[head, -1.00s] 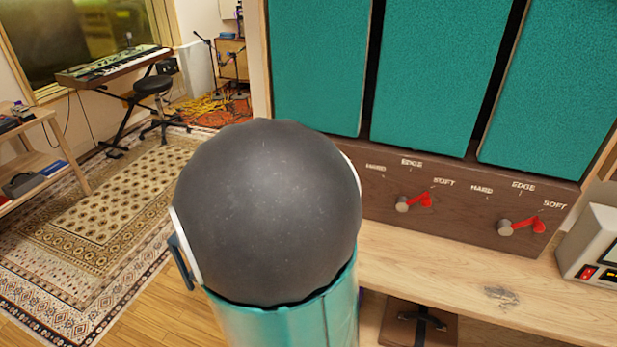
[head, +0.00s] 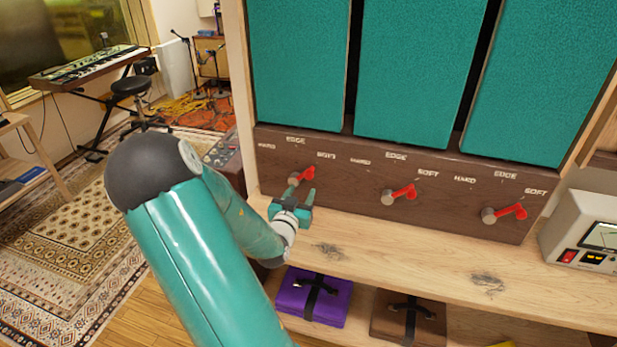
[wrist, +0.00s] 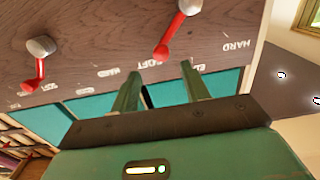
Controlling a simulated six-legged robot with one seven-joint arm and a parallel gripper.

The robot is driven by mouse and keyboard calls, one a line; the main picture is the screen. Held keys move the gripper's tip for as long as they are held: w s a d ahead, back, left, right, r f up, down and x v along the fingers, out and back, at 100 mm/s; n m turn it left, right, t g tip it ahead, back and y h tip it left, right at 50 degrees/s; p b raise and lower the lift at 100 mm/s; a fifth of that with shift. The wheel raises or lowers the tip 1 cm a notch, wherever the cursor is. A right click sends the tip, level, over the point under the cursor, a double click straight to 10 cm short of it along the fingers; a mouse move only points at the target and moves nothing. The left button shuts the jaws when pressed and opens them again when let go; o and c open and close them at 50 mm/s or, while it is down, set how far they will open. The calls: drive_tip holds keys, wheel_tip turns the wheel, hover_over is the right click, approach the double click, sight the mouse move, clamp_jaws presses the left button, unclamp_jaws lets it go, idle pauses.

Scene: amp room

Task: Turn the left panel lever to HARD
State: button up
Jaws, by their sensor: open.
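The left panel lever (head: 303,176) is a red arm on a grey pivot, low on the brown wooden panel (head: 345,180). It points right, toward its SOFT label. In the wrist view, turned upside down, the lever (wrist: 171,35) has HARD to its right and SOFT to its left. My gripper (head: 292,198) is open and empty, just in front of and below this lever. In the wrist view, my gripper's fingertips (wrist: 162,70) are spread on either side of the line to the lever's red end. I cannot tell whether they touch it.
A middle lever (head: 402,193) and a right lever (head: 508,213) also point toward SOFT. A wooden shelf (head: 400,250) runs below the panel. A white meter box (head: 585,235) stands at right. Purple and brown bundles lie beneath.

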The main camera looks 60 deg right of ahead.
sight(308, 178)
drive_tip(key=d, duration=0.2)
drive_tip(key=w+d, duration=0.1)
drive_tip(key=d, duration=0.5)
drive_tip(key=shift+w+d, duration=0.25)
drive_tip(key=shift+c, duration=0.3)
clamp_jaws()
